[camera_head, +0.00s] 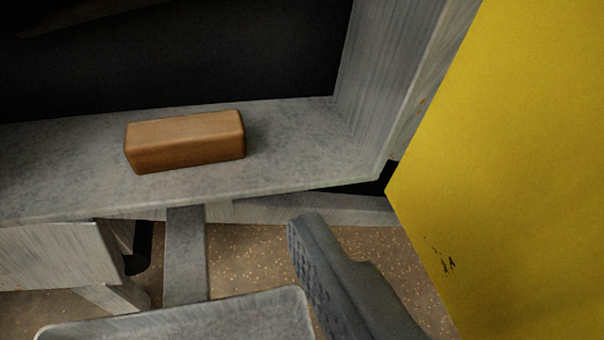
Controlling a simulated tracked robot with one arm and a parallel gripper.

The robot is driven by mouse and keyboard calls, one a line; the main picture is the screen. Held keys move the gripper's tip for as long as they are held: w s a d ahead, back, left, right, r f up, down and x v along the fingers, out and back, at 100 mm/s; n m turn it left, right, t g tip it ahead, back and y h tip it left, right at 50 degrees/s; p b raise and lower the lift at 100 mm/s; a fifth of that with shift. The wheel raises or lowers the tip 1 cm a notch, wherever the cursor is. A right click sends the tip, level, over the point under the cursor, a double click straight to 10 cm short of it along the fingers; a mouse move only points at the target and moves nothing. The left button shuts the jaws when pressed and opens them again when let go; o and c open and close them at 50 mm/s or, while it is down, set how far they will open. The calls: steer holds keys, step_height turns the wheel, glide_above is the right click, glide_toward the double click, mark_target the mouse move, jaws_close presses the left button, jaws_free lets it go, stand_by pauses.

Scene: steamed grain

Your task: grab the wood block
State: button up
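The wood block (185,141) is a brown, rounded-edged brick. It lies on its long side on a grey metal ledge (290,160), left of the middle of the view. One dark grey finger of my gripper (318,255) shows at the bottom, right of the middle, with its ridged inner pad facing left. Nothing touches that pad. The other finger is not in view. In the picture the finger is below and to the right of the block, apart from it and in front of the ledge.
A grey metal post (385,85) rises at the ledge's right end. A large yellow panel (510,150) fills the right side. Behind the ledge is a dark opening (200,60). Below are grey metal parts (185,255) and a speckled brown floor (245,255).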

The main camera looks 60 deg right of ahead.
steer(key=b, duration=0.1)
glide_toward(185, 139)
steer(key=shift+h, duration=0.3)
steer(key=x, duration=0.4)
steer(key=shift+w+a+f, duration=0.2)
steer(key=shift+w+f, duration=0.05)
steer(key=shift+f, duration=0.25)
steer(key=shift+r+b+x, duration=0.1)
steer(key=shift+b+x, duration=0.35)
steer(key=shift+x, duration=1.15)
steer(key=shift+r+b+x, duration=0.15)
steer(key=shift+b+x, duration=0.25)
steer(key=shift+x, duration=1.15)
steer(key=shift+d, duration=0.15)
steer(key=shift+c, duration=0.3)
steer(key=c, duration=1)
